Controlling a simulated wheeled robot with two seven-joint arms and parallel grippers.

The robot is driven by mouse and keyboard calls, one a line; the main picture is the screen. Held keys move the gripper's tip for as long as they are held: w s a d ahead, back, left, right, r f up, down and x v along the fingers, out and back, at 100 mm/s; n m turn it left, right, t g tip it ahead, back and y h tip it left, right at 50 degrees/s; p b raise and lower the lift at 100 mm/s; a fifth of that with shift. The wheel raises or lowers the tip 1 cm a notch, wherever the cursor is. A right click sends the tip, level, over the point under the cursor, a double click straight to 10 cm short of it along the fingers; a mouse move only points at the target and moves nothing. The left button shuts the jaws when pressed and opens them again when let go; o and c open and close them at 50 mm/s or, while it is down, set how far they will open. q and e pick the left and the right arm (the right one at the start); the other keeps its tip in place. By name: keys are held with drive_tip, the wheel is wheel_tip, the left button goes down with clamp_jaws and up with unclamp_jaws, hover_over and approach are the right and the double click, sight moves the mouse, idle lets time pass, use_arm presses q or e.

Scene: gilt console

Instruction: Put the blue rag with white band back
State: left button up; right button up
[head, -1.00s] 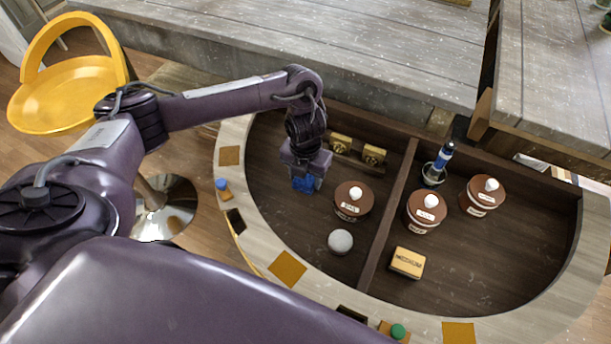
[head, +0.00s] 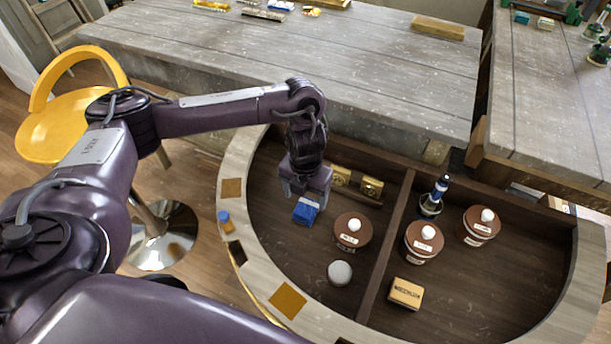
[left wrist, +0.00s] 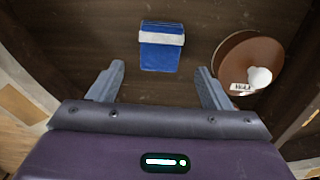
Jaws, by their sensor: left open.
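The blue rag with white band (head: 306,210) lies on the dark floor of the console's left compartment (head: 275,240), left of a brown-lidded jar (head: 353,231). In the left wrist view the rag (left wrist: 161,52) is a folded blue block with a white band across it, beyond the fingertips. My left gripper (head: 305,192) is just above the rag, pointing down. In the left wrist view its two fingers (left wrist: 159,78) are spread apart with nothing between them, and the jar (left wrist: 247,65) is to the right. My right gripper is not in view.
A round grey-white item (head: 340,273) lies in front of the jar. Brass pieces (head: 371,187) stand at the compartment's back. A divider (head: 388,250) separates the right compartment, which holds jars, a blue bottle (head: 436,195) and a yellow block (head: 405,293). A grey table (head: 330,70) stands behind.

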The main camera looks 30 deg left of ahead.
sight(305, 210)
use_arm(q)
wheel_tip(305, 210, up, 6)
drive_tip(key=p, duration=0.1)
drive_tip(key=shift+s, duration=0.1)
idle(0.6)
